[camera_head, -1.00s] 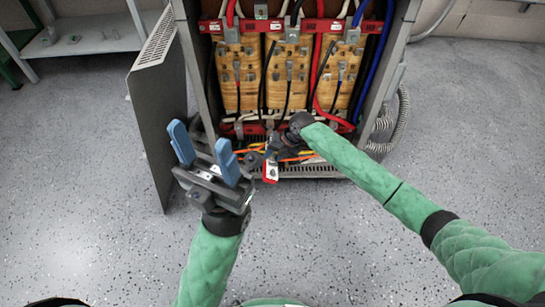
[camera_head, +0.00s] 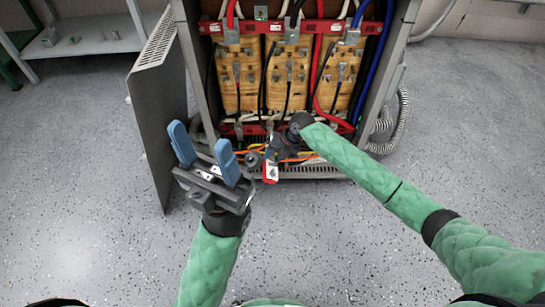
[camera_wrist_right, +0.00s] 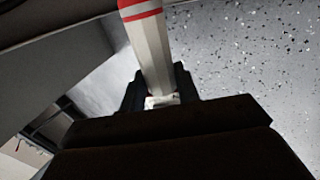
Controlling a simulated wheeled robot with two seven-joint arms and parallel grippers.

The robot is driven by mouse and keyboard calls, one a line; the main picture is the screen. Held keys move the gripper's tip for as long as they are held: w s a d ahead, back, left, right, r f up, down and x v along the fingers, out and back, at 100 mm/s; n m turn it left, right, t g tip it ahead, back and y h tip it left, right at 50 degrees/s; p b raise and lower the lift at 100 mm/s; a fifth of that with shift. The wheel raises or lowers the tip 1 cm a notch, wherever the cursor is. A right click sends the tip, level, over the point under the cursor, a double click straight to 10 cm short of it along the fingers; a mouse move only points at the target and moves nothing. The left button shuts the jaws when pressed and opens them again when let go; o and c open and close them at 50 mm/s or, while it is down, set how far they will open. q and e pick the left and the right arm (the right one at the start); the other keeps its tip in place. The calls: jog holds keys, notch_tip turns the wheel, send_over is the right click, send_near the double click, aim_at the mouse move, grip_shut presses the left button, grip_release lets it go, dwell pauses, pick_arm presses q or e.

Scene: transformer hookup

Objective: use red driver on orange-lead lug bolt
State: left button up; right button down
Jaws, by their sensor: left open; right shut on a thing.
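My right gripper (camera_head: 262,160) is at the bottom front of the open cabinet, in front of the orange lead (camera_head: 298,158). It is shut on a driver, whose red and white part (camera_head: 271,173) shows below the jaws in the head view. In the right wrist view the driver (camera_wrist_right: 151,45) is a pale faceted handle with a red band, running up out of the frame; its tip is not in view. The lug bolt of the orange lead is too small or hidden to make out. My left gripper (camera_head: 203,157), with blue fingers, is open and empty, left of the right gripper.
The grey cabinet (camera_head: 188,45) holds three tan coil blocks (camera_head: 238,75), red bars, and black, red and blue cables. Its open door (camera_head: 150,120) stands close left of my left gripper. A grey hose hangs at the right. The floor in front is clear.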

jog(key=shift+w+b, duration=0.3)
jog(key=shift+w, duration=0.5)
jog(key=shift+w, duration=0.25)
dwell(1.7)
jog(key=shift+s, duration=0.15)
dwell(1.5)
jog(key=shift+s+r+p, duration=0.1)
jog(key=shift+s+p, duration=0.2)
jog(key=shift+p, duration=0.15)
jog(key=shift+s+p, duration=0.95)
jog(key=shift+s, duration=0.95)
